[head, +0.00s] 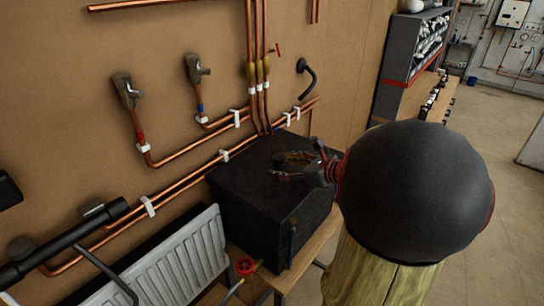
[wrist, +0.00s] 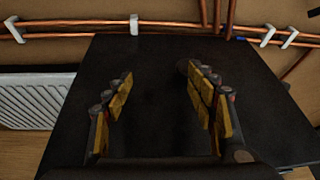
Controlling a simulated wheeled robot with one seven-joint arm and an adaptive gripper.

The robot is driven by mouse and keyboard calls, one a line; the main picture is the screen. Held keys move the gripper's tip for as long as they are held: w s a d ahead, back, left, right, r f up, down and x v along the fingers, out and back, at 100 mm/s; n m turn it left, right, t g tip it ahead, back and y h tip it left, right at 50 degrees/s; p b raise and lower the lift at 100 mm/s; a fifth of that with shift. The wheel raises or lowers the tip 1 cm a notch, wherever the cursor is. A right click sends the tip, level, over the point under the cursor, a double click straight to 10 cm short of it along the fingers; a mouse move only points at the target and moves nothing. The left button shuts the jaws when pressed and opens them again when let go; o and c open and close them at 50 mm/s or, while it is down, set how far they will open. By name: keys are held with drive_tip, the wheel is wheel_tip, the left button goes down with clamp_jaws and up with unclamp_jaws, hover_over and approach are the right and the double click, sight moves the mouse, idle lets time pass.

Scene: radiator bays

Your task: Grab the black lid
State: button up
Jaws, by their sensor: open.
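The black lid (head: 240,177) looks to be the flat dark top of a black box (head: 262,225) standing against the wall. The seam between lid and box is hard to make out. In the wrist view the lid (wrist: 160,125) fills the middle of the picture. My gripper (head: 279,167) is over the lid, toward its right side in the head view. In the wrist view my gripper (wrist: 158,74) has its yellow-padded fingers wide apart, with only the dark surface between them. I cannot tell whether the fingertips touch it.
Copper pipes (head: 190,178) in white clips run along the wall behind the box. A white radiator (head: 180,262) stands left of the box, with a red valve (head: 245,267) near its lower corner. Dark shelving (head: 405,60) stands at the back right. Open floor (head: 500,185) lies to the right.

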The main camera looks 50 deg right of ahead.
sight(281, 158)
drive_tip(key=d, duration=0.1)
drive_tip(key=s+d+m+h, duration=0.1)
drive_tip(key=d, duration=0.1)
drive_tip(key=d+m, duration=0.1)
drive_tip(key=shift+s+d+r+t, duration=0.2)
drive_tip(key=shift+s+t, duration=0.1)
drive_tip(key=shift+s, duration=0.05)
drive_tip(key=shift+w+d+m, duration=0.15)
drive_tip(key=shift+d+m, duration=0.1)
drive_tip(key=shift+m, duration=0.05)
drive_tip(key=p+x, duration=0.2)
drive_tip(key=x, duration=0.5)
drive_tip(key=shift+w+a+f, duration=0.15)
drive_tip(key=shift+f, duration=0.05)
drive_tip(key=shift+c, duration=0.3)
clamp_jaws()
drive_tip(key=shift+r, duration=0.1)
